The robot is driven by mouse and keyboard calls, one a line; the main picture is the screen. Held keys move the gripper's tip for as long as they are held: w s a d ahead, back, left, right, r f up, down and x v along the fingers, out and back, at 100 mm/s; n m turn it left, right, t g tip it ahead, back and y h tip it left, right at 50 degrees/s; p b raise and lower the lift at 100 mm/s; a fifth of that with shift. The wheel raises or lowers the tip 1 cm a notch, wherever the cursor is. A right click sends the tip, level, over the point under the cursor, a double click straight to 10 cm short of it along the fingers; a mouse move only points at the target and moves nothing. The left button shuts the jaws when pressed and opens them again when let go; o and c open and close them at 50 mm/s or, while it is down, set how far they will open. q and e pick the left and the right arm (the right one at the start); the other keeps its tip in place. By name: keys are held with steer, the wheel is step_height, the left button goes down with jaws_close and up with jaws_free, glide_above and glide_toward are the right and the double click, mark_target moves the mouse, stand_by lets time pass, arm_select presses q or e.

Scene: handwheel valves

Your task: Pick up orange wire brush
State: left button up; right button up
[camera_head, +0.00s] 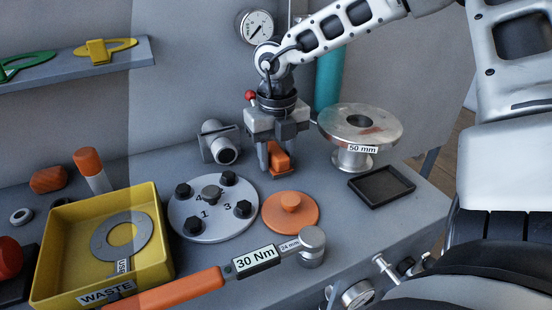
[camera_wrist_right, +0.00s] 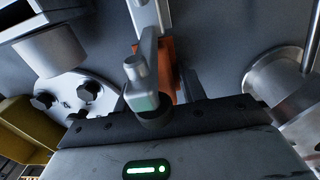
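An orange block-like piece (camera_head: 280,160), which I take to be the orange wire brush, stands at the bench's back middle. My right gripper (camera_head: 275,155) points down at it, with its fingers low around the piece. In the right wrist view the orange piece (camera_wrist_right: 166,68) shows beside a grey finger, partly hidden by it. The bristles are not visible. I cannot tell whether the fingers press on the piece or only stand beside it. My left gripper is not in view.
A round plate with black knobs (camera_head: 207,227) and an orange disc (camera_head: 302,213) lie in front of the gripper. A metal spool (camera_head: 376,127) and a black tray (camera_head: 382,188) are to the right. A yellow waste bin (camera_head: 157,205) and a torque wrench (camera_head: 170,291) lie left and front.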

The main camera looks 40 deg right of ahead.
steer(key=c, duration=0.4)
steer(key=shift+r, duration=0.1)
steer(key=shift+r, duration=0.6)
steer(key=s, duration=0.2)
steer(key=s+a+b, duration=0.1)
steer(key=s, duration=0.1)
steer(key=shift+a+f, duration=0.1)
steer(key=shift+a, duration=0.05)
step_height(320, 180, up, 14)
steer(key=p, duration=0.1)
steer(key=shift+w, duration=0.1)
